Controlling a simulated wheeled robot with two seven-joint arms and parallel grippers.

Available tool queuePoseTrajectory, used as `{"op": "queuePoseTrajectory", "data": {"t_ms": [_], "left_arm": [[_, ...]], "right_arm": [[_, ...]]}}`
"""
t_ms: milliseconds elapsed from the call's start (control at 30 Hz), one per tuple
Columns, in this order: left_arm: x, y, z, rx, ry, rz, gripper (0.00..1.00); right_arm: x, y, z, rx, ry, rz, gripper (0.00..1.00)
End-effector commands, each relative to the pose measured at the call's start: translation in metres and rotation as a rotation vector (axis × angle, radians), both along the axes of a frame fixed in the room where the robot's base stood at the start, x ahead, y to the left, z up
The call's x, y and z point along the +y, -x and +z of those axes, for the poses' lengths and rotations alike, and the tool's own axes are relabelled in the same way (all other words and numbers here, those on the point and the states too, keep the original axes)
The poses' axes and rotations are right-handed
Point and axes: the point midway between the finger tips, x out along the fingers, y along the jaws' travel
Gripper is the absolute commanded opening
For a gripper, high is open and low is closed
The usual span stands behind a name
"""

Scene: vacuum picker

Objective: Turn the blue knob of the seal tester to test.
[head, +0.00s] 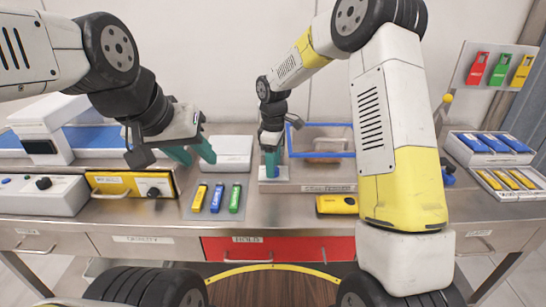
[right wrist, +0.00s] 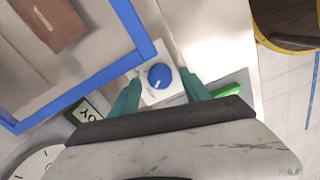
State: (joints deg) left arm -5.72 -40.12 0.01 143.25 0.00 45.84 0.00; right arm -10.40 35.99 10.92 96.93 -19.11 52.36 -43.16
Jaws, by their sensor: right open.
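The seal tester (head: 328,188) stands at the middle back of the bench, with a blue-framed chamber (right wrist: 92,82) beside the knob. Its blue knob (right wrist: 158,76) sits on a white plate (right wrist: 152,97) and has a white pointer mark towards the lower edge of the picture. My right gripper (right wrist: 159,93) is open, one teal finger on each side of the knob; I cannot tell whether they touch it. In the head view my right gripper (head: 271,163) points down over the plate and hides the knob. My left gripper (head: 193,153) is open and empty, left of the tester.
Yellow, blue and green pickers (head: 217,197) lie on a grey mat left of the tester. A yellow device (head: 337,204) lies in front of it. Trays (head: 490,146) stand at the right. In the wrist view, a green item (right wrist: 229,90) and a round dial (right wrist: 38,163) are nearby.

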Motion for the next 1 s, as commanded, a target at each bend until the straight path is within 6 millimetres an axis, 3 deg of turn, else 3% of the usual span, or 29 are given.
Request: {"op": "queuePoseTrajectory", "data": {"t_ms": [367, 667, 1000], "left_arm": [[0.0, -0.0001, -0.0001, 0.0, 0.0, 0.0, 0.36], [0.0, -0.0001, 0.0, 0.0, 0.0, 0.0, 0.36], [0.0, -0.0001, -0.0001, 0.0, 0.0, 0.0, 0.36]], "right_arm": [[0.0001, -0.0001, -0.0086, -0.001, -0.001, 0.0, 0.55], [-0.0001, -0.0002, -0.0084, -0.001, -0.001, 0.0, 0.0], [0.0002, -0.0001, -0.0082, -0.002, 0.0, -0.043, 0.0]]}}
